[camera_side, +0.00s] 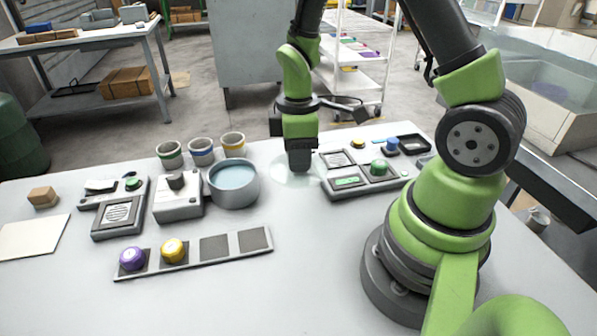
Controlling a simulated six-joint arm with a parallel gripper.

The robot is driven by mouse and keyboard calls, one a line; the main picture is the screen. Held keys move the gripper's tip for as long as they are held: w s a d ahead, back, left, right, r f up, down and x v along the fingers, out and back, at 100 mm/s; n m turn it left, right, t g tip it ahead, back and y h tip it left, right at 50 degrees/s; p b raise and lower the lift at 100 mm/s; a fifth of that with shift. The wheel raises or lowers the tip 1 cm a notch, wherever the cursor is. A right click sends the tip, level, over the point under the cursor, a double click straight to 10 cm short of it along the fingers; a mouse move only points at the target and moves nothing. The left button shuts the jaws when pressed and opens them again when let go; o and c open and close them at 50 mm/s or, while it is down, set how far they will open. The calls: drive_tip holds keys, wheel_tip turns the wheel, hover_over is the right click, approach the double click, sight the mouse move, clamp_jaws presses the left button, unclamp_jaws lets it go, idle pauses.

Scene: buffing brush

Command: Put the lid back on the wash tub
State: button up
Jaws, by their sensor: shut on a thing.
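The wash tub (234,186) is a round grey tub with pale blue liquid in it. It stands open near the middle of the table. My gripper (299,167) points down to the right of the tub and is shut on the lid. The lid (284,172) is a pale, see-through disc around and below my fingertips, faint against the white table. Its grip is hidden by the jaws. I cannot tell whether the lid touches the table or is a little above it.
Three cups with green, blue and yellow bands (201,150) stand behind the tub. A grey device (178,196) is close on its left. A panel with a green button (364,174) lies right of my gripper.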

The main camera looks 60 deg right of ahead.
drive_tip(key=shift+w+r, duration=0.3)
drive_tip(key=shift+r, duration=0.05)
drive_tip(key=w+a+r, duration=0.1)
drive_tip(key=w+a, duration=0.1)
drive_tip(key=w, duration=0.5)
drive_tip(key=w+a+r, duration=0.1)
drive_tip(key=w+r, duration=0.1)
drive_tip(key=w, duration=0.4)
drive_tip(key=shift+a+f, duration=0.1)
drive_tip(key=shift+f, duration=3.25)
drive_tip(key=shift+f, duration=0.15)
drive_tip(key=o, duration=1.5)
drive_tip(key=shift+c, duration=0.2)
wheel_tip(320, 180, up, 7)
